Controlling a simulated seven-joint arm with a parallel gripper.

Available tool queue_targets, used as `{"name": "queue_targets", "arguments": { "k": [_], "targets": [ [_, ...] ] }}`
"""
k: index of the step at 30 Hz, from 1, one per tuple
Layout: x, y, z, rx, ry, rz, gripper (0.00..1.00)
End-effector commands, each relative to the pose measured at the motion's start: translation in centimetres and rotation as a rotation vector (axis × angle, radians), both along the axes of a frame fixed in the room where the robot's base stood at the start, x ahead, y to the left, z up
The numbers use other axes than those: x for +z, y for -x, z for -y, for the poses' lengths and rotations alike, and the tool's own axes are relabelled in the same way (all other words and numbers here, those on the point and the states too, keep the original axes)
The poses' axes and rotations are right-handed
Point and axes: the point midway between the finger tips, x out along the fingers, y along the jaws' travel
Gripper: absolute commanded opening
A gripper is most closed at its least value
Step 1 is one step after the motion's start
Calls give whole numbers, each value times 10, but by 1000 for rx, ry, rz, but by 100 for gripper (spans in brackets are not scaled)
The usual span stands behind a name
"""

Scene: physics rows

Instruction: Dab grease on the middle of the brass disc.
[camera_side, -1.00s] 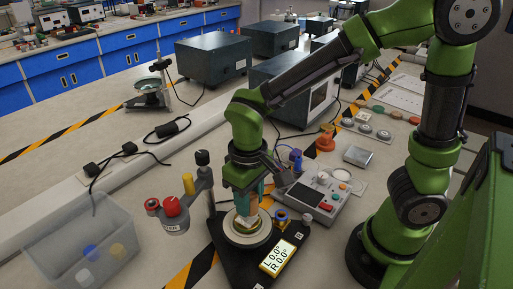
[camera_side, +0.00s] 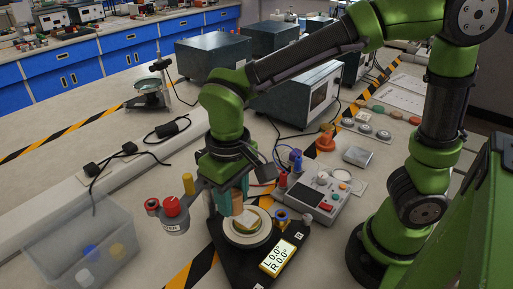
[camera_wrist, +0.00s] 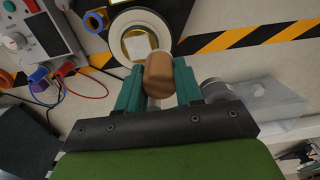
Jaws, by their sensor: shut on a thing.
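My gripper (camera_wrist: 158,76) is shut on a brown, rounded, cork-like cylinder (camera_wrist: 159,72), held between its two teal fingers. In the side view my gripper (camera_side: 232,201) hangs above and slightly left of a round pale stand (camera_side: 245,237). The brass disc (camera_wrist: 127,46) sits inside the stand's pale ring, with a whitish square patch over much of its middle. I cannot tell whether this patch is grease or a separate piece. The side view partly hides the disc behind the cylinder.
A lit readout (camera_side: 278,257) stands right of the stand on the black base. A grey control box (camera_side: 312,195) with wires is farther right.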

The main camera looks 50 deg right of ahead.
Motion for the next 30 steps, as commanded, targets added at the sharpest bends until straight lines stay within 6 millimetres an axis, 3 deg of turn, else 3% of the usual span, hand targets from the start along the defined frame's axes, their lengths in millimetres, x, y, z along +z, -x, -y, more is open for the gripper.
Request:
{"name": "queue_targets", "arguments": {
  "k": [12,30],
  "targets": [
    [32,0,0,-1,-1,1,11],
    [33,-2,4,-13,0,0,11]
  ]
}}
